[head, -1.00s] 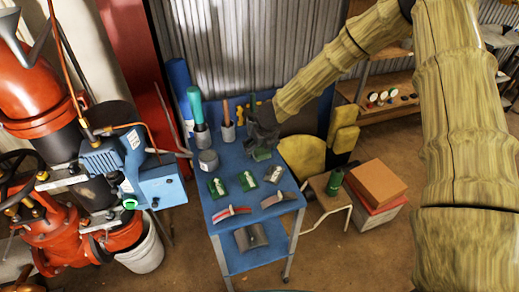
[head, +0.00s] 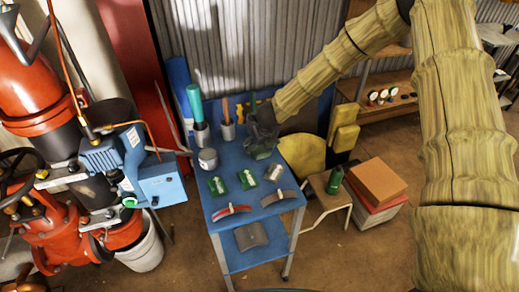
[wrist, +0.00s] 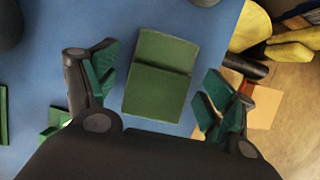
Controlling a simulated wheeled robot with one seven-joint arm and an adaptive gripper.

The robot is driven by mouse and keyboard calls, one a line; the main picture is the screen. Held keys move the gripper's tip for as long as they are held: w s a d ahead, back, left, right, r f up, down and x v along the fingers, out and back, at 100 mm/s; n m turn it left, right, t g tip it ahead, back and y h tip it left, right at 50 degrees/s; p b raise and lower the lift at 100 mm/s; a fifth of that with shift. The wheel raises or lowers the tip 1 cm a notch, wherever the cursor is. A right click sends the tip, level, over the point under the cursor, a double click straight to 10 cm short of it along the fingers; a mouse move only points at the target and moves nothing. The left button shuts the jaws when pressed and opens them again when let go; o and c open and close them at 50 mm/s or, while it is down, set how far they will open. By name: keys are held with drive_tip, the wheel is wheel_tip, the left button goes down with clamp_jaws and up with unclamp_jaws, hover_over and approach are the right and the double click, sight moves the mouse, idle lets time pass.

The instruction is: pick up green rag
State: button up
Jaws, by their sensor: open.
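The green rag (wrist: 160,78) lies folded flat on the blue top of a cart. In the wrist view it sits between the two fingers of my gripper (wrist: 160,88), with blue surface showing on both sides of it. The fingers have green pads, are open, and do not appear to touch the rag. In the head view my gripper (head: 263,134) hangs over the right side of the cart top. The rag (head: 262,154) shows there just below the gripper, partly hidden by it. The height of the gripper above the rag is hard to tell.
Red pipework (head: 40,215) stands at left. A stool (head: 328,196) and boxes (head: 376,182) stand at right.

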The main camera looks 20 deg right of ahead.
drive_tip(key=shift+c, duration=0.5)
drive_tip(key=c, duration=1)
drive_tip(key=shift+r, duration=0.1)
wheel_tip(320, 180, up, 28)
drive_tip(key=b, duration=0.1)
drive_tip(key=shift+r+b, duration=0.2)
drive_tip(key=shift+b, duration=0.1)
